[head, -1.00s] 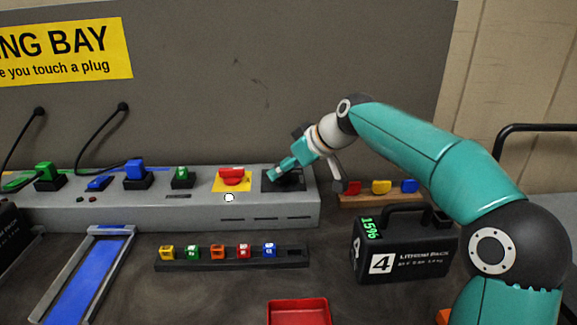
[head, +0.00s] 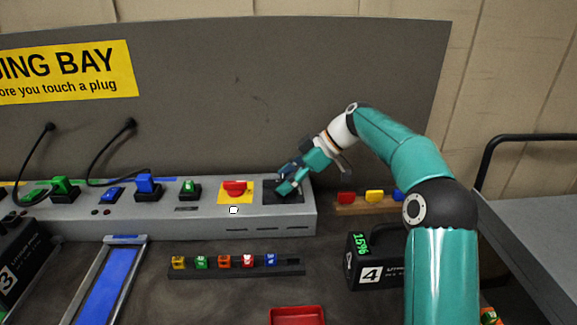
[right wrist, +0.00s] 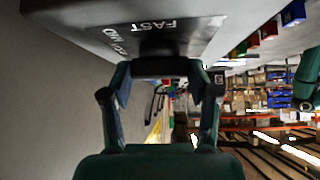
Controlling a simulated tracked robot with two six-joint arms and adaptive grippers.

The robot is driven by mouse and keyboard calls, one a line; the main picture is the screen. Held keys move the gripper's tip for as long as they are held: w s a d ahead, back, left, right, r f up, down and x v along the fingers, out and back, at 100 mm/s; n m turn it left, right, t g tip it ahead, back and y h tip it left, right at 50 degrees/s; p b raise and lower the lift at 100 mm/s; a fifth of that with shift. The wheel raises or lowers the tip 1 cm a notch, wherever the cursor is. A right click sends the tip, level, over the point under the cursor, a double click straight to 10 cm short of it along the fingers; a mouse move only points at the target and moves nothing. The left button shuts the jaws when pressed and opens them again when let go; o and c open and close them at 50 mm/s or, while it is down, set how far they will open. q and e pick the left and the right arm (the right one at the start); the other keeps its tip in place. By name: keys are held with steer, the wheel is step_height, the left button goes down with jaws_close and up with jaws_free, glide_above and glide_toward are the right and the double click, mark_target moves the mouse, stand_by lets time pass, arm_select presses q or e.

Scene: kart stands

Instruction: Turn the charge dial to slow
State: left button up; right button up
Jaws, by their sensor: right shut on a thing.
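The charge dial sits on a dark square plate (head: 270,187) at the right end of the grey charging console, mostly hidden by my right gripper (head: 286,186) in the head view. In the right wrist view the dial's black handle (right wrist: 165,67) lies between the two fingers of my right gripper (right wrist: 162,78), which is shut on it. Upside-down white labels FAST (right wrist: 153,26) and MID show on the plate there. I cannot see a slow label, and which mark the dial points to is unclear. My left gripper is not in view.
A red switch (head: 235,187) on a yellow plate is just left of the dial. Plugs and cables line the console farther left. A black battery pack (head: 368,272), a rack of small coloured blocks (head: 290,268) and a red tray (head: 297,316) stand in front.

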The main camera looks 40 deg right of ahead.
steer(key=shift+n+g+y+p, duration=0.3)
steer(key=shift+n+p, duration=0.2)
steer(key=shift+p, duration=0.15)
steer(key=shift+a+f, duration=0.1)
steer(key=o, duration=1.2)
steer(key=shift+c, duration=0.2)
steer(key=shift+s+d+r, duration=0.15)
steer(key=shift+d+r, duration=0.3)
steer(key=shift+v, duration=3.15)
steer(key=shift+a, duration=0.1)
steer(key=shift+x, duration=3.65)
